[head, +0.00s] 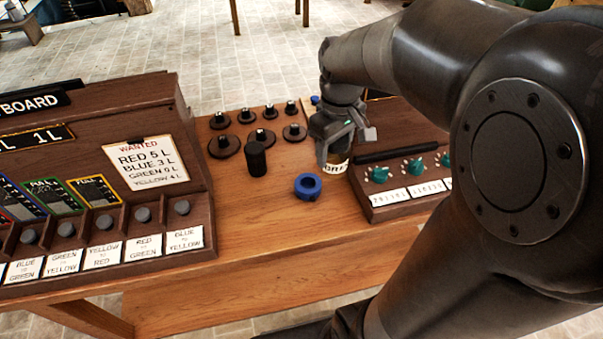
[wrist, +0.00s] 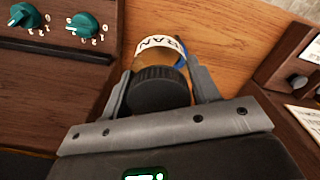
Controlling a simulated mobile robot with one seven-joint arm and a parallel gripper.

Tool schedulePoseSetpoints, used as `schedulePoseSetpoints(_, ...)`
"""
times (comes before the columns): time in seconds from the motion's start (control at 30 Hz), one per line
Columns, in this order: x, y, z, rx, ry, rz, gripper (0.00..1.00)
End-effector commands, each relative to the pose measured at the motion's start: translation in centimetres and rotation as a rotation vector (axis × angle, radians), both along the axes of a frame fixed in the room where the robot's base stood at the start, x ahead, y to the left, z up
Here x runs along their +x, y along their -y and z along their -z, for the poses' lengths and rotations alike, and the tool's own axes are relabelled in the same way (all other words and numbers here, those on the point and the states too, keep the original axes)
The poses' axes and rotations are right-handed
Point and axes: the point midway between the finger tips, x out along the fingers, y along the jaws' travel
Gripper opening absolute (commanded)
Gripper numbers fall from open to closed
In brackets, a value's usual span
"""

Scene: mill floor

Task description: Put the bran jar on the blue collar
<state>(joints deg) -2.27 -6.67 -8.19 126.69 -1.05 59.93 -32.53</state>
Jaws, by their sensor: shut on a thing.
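The bran jar (wrist: 160,55) has a dark ridged lid and a white label reading "RAN" in the wrist view. My gripper (wrist: 165,85) is shut on it, one finger on each side. In the head view, my gripper (head: 337,150) is over the right part of the table, and the jar's label (head: 333,168) shows just below it. The blue collar (head: 308,186) is a ring on the table, left of and nearer than the jar. A sliver of blue shows beside the jar in the wrist view. I cannot tell whether the jar touches the table.
A dark cylinder (head: 256,159) stands left of the collar. Several dark knobbed weights (head: 262,138) stand behind it. A wooden board with switches and labels (head: 140,225) is at left. A panel with green knobs (head: 412,168) is at right. The table front (head: 270,235) is clear.

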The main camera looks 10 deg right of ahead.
Motion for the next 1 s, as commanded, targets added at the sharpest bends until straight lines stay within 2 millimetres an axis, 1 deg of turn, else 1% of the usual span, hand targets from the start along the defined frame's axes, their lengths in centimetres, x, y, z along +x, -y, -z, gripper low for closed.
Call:
schedulePoseSetpoints(0.03, 0.0, 1.6, -0.4, 0.000, 0.002, 0.010, 0.24)
schedulePoseSetpoints(0.1, -0.2, 3.2, -0.8, 0.000, 0.002, 0.008, 0.24)
schedulePoseSetpoints(0.2, -0.5, 4.9, -1.2, 0.000, 0.001, 0.007, 0.24)
schedulePoseSetpoints(0.3, -0.5, 5.4, -1.2, 0.000, 0.000, 0.004, 0.24)
schedulePoseSetpoints(0.37, -0.2, 5.1, -0.8, 0.000, 0.000, 0.001, 0.24)
schedulePoseSetpoints(0.47, 0.7, 3.4, 0.4, 0.000, -0.004, -0.003, 0.24)
schedulePoseSetpoints(0.7, 3.6, -1.4, 3.7, 0.000, -0.003, -0.003, 0.24)
schedulePoseSetpoints(0.8, 4.5, -2.9, 4.7, 0.000, -0.002, -0.001, 0.24)
schedulePoseSetpoints(0.9, 5.1, -3.8, 5.3, 0.000, 0.000, 0.001, 0.24)
schedulePoseSetpoints(1.0, 5.3, -4.2, 5.7, 0.000, 0.001, 0.003, 0.24)
